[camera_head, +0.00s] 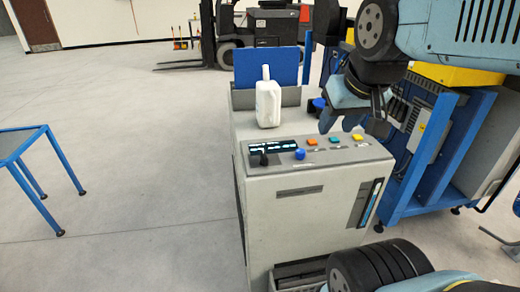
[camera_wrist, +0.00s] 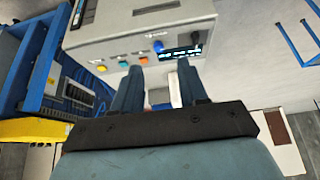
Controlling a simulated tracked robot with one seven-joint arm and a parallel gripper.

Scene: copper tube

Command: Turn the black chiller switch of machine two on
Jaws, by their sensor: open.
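The black switch (camera_head: 264,159) stands at the left front of the grey machine's (camera_head: 285,215) sloped control panel, just below a lit display (camera_head: 273,146). In the wrist view the black switch (camera_wrist: 196,38) shows beyond my fingertips, to their upper right. My gripper (camera_head: 337,119) is open and empty, above the right rear of the panel and apart from the switch. In the wrist view my gripper (camera_wrist: 160,64) has its two blue fingers spread. No readable label shows whether this is machine two.
A blue knob (camera_head: 300,154) sits right of the switch. Orange (camera_head: 311,141), teal (camera_head: 334,140) and yellow (camera_head: 357,137) buttons line the panel. A white jug (camera_head: 268,103) stands behind it. A blue-framed machine (camera_head: 425,150) is at right. Floor left of the machine is free.

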